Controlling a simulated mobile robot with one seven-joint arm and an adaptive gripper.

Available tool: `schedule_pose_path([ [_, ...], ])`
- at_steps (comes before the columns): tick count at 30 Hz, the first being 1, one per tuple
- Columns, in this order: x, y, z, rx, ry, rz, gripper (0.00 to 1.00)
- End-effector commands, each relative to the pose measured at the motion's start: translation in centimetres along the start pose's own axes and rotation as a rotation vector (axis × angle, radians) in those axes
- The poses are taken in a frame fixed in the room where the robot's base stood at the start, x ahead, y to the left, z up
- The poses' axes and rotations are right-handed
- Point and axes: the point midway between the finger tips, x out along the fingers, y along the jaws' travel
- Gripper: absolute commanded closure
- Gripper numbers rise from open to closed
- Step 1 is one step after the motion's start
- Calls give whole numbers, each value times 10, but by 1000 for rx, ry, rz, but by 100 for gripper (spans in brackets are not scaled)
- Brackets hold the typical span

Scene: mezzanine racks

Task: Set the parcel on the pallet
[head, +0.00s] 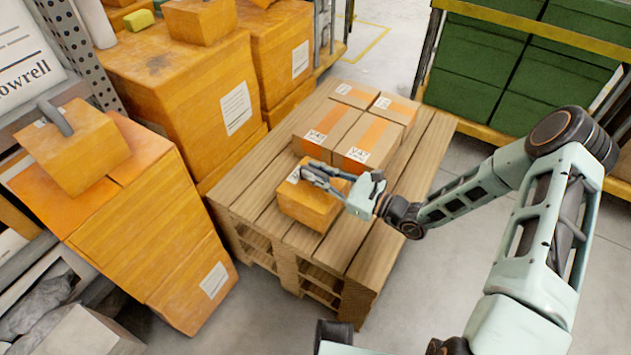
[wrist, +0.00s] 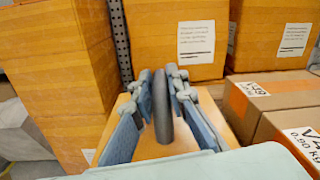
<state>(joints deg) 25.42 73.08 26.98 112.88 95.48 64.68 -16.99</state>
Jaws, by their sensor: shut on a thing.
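The parcel (head: 306,208) is an orange box with a white label on top, at the near part of the wooden pallet (head: 412,180). My gripper (head: 308,174) is above it, shut on its dark grey upright handle (wrist: 161,108), which stands between the two fingers in the wrist view. The fingers hide part of the parcel's top. The parcel looks level and over the pallet boards; I cannot tell whether its underside touches them.
Several brown taped cartons (head: 336,130) stand on the pallet behind the parcel. Stacked orange boxes (head: 185,85) line the left, one similar handled box (head: 75,148) on top. Green crates (head: 480,60) stand at the back right. Bare pallet boards show left and right of the cartons.

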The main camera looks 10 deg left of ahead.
Motion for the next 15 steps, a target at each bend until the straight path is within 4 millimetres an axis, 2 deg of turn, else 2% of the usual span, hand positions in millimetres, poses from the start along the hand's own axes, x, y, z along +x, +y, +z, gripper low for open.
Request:
schedule_pose_path([
  [3, 1, 4, -18, 1, -6, 0, 100],
  [6, 1, 6, -28, 1, -7, -1, 100],
  [15, 1, 6, -28, -1, -6, -1, 100],
])
